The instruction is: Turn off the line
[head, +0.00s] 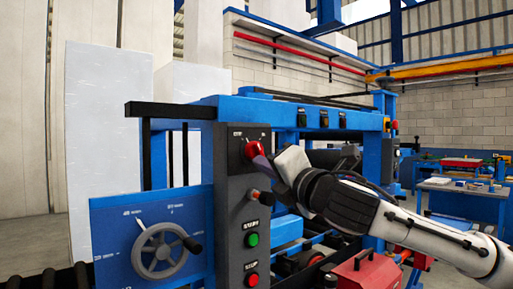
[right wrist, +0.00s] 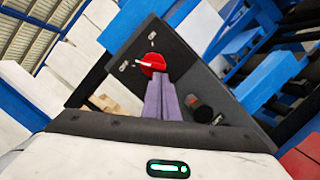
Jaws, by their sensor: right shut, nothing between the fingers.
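The dark grey control panel (head: 230,215) stands upright in front of me on the blue machine. Near its top is a red rotary switch (head: 254,149) between two small labels, too small to read surely. In the right wrist view the red switch (right wrist: 153,62) has a white pointer mark aimed at the label that is on the left in the head view. My right gripper (head: 262,163) is shut and empty, its purple fingers (right wrist: 164,82) at the switch's lower edge. I cannot tell whether they touch it. My left gripper is not in view.
Below the switch are a black knob (head: 265,197), a green start button (head: 251,240) and a red stop button (head: 251,279). A grey handwheel (head: 160,250) on a blue plate is at the left. A red box (head: 366,272) lies below my right arm.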

